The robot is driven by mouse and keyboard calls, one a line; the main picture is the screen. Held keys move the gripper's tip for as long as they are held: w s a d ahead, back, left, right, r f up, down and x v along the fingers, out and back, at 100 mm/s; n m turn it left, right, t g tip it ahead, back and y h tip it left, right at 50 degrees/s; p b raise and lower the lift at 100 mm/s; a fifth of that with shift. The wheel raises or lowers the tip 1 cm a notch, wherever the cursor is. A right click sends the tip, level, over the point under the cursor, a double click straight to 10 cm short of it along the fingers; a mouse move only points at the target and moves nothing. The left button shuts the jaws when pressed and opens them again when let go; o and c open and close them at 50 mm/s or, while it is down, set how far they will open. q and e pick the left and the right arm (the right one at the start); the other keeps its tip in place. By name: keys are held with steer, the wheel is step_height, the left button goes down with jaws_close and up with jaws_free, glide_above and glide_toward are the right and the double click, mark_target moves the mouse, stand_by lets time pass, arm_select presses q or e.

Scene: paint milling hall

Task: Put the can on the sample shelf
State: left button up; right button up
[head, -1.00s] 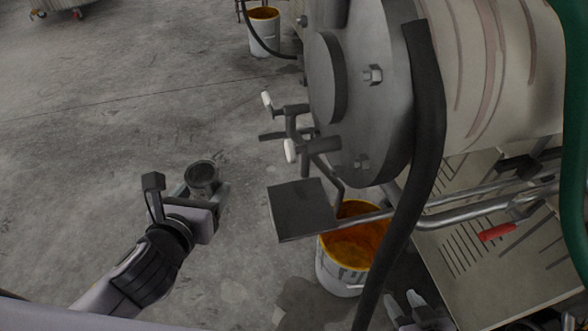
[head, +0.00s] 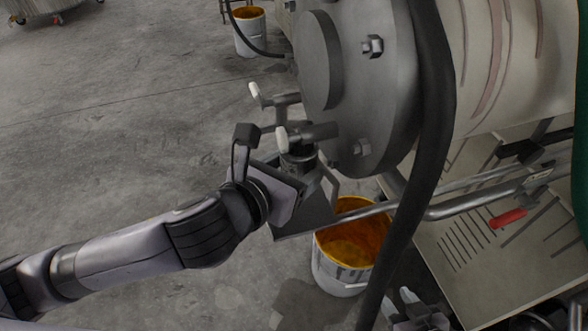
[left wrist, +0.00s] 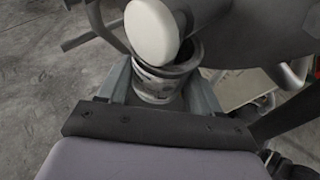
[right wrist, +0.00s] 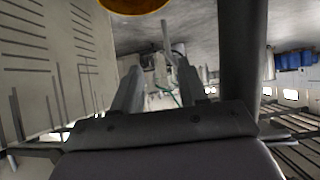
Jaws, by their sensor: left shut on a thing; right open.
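The can (left wrist: 160,85), a small grey cylinder with a dark open top, is between the fingers of my left gripper (left wrist: 163,92) in the left wrist view. In the head view the can (head: 299,163) is partly hidden under the tap, and my left gripper (head: 297,178) is shut on it. The sample shelf (head: 312,214), a small dark grey plate on the mill, lies below the can and is partly covered by my gripper. I cannot tell whether the can touches it. My right gripper (right wrist: 158,95) is open and empty; it also shows at the bottom of the head view (head: 414,300).
The taps with white knobs (head: 282,139) crowd close above the can. A bucket of orange paint (head: 350,245) stands below the shelf. A thick black hose (head: 425,170) hangs to the right. Open floor (head: 120,150) lies to the left.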

arm_select(q)
steer(key=shift+f+b, duration=2.9)
steer(key=shift+b, duration=0.75)
steer(key=shift+f+b, duration=0.3)
steer(key=shift+b, duration=0.1)
steer(key=shift+f+b, duration=0.2)
steer(key=shift+b, duration=0.1)
steer(key=shift+f, duration=0.6)
steer(key=o, duration=1.3)
